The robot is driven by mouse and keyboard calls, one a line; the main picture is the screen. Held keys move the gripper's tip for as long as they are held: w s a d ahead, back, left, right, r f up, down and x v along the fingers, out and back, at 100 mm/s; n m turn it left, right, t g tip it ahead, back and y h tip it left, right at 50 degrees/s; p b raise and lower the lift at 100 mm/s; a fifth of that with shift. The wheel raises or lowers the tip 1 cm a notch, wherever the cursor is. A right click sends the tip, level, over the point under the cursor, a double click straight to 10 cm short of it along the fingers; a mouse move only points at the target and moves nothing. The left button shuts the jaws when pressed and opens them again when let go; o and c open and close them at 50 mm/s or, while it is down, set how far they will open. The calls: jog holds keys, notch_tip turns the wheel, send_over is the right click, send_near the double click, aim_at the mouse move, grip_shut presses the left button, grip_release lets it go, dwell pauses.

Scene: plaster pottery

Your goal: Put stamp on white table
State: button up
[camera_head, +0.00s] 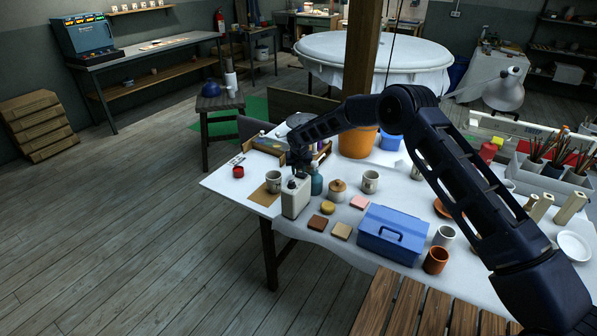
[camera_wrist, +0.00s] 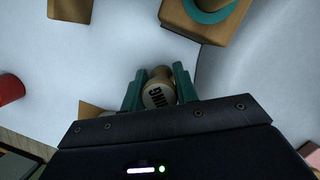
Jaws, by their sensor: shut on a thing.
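The stamp (camera_wrist: 158,93) is a small round wooden piece with dark lettering on its face. In the wrist view it sits between the green fingers of my gripper (camera_wrist: 158,84), which are shut on it. Beyond it lies the pale top of the white table (camera_wrist: 120,50). In the head view my gripper (camera_head: 299,167) is over the left part of the white table (camera_head: 235,187), behind a white canister. The stamp cannot be made out there. I cannot tell whether the stamp touches the table.
A blue toolbox (camera_head: 392,235) is further right. The wrist view shows a wooden block (camera_wrist: 218,28) beyond the fingers and bare tabletop between.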

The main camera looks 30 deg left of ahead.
jog(key=shift+f, duration=0.15)
jog(key=o, duration=0.9)
jog(key=shift+o, duration=0.2)
jog(key=v, duration=1.2)
